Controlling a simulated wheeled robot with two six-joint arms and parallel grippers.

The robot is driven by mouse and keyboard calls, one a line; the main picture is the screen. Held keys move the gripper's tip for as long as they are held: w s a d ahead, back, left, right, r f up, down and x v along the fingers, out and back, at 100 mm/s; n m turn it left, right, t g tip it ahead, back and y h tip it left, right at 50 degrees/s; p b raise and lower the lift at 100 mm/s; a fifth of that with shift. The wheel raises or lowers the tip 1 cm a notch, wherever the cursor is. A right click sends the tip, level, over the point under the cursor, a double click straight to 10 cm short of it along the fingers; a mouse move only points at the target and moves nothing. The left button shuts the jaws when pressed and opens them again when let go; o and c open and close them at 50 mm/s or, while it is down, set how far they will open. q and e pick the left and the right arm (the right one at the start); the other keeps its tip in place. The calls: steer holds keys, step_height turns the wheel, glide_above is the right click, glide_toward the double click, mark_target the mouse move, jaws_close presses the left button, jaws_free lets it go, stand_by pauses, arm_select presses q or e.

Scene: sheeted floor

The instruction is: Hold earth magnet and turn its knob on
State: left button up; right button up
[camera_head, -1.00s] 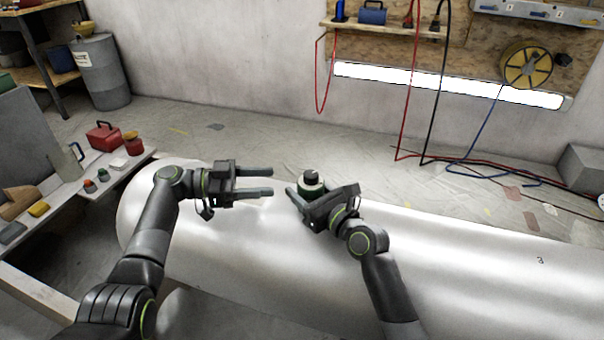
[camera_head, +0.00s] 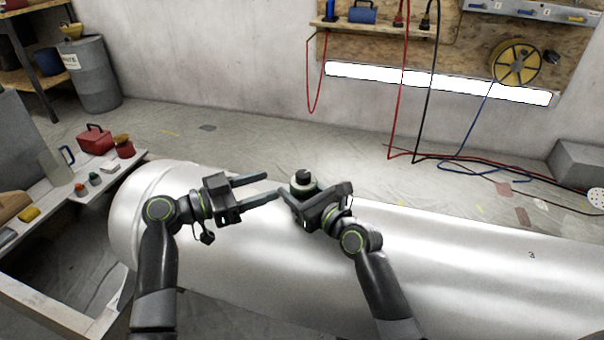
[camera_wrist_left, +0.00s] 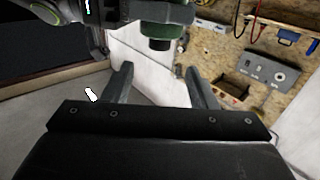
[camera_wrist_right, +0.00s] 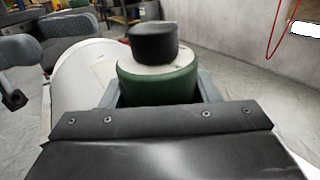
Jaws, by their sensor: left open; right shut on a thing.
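The earth magnet (camera_head: 303,184) is a green cylinder with a pale top and a black knob (camera_head: 303,175). It is on the silver tank (camera_head: 430,235) in the head view; whether it touches the tank is hidden. My right gripper (camera_head: 298,203) is shut on its green body, which also shows between the fingers in the right wrist view (camera_wrist_right: 158,84). My left gripper (camera_head: 272,186) is open and empty, just left of the magnet, its fingers pointing toward it. In the left wrist view the magnet's knob (camera_wrist_left: 160,44) shows at the top, beyond the open fingers (camera_wrist_left: 162,88).
A side table (camera_head: 108,181) at the left holds a red box (camera_head: 95,139), a grey jug and small items. A drum (camera_head: 92,75) stands behind. Red and black cables hang from the wall board (camera_head: 450,60) at the right. The tank's right part is clear.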

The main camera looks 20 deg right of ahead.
mark_target(296, 176)
arm_select(q)
steer(key=d, duration=0.3)
steer(key=w+d, duration=0.1)
steer(key=d, duration=0.5)
steer(key=shift+w+d, duration=0.25)
steer(key=shift+d, duration=0.15)
steer(key=c, duration=1)
